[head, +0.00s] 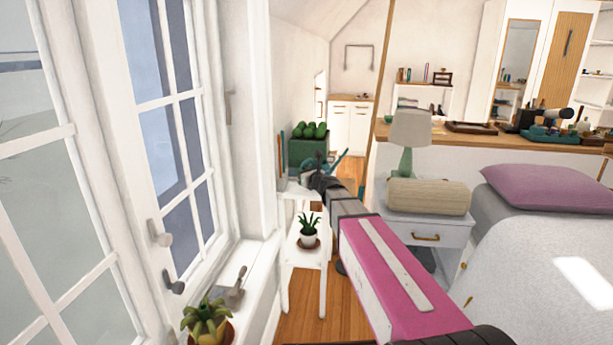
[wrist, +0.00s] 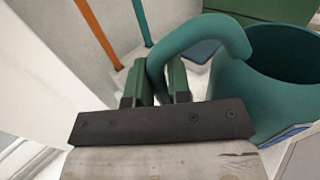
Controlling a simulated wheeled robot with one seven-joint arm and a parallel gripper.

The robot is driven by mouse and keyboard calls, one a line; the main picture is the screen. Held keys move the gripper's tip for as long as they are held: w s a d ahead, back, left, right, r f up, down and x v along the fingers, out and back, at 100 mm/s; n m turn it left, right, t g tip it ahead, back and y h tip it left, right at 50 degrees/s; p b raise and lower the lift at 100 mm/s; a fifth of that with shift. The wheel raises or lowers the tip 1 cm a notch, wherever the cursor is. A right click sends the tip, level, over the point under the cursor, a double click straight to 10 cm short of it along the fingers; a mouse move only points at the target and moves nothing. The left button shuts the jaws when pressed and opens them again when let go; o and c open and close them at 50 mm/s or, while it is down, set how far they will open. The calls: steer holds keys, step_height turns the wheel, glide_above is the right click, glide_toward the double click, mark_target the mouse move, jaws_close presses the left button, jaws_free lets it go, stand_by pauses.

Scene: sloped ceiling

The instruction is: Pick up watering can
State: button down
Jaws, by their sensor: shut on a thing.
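The teal watering can (wrist: 272,90) fills the right side of the wrist view, with its round open body and thick curved handle. The handle passes between the two green fingers of my gripper (wrist: 162,82), which is shut on it. In the head view, my gripper (head: 318,178) is at the top of the small white plant stand. Part of the teal can (head: 341,161) shows behind it there. The rest of the can is hidden by my gripper and arm, so I cannot tell whether its base touches the shelf.
A green planter (head: 308,153) stands close behind the can. Thin orange (wrist: 97,30) and teal (wrist: 141,20) sticks lean at its left. A potted plant (head: 308,234) sits on the lower shelf. The window is left; a nightstand (head: 428,233) with a lamp is right.

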step_height(320, 180, up, 10)
steer(key=shift+f, duration=0.25)
stand_by(0.5)
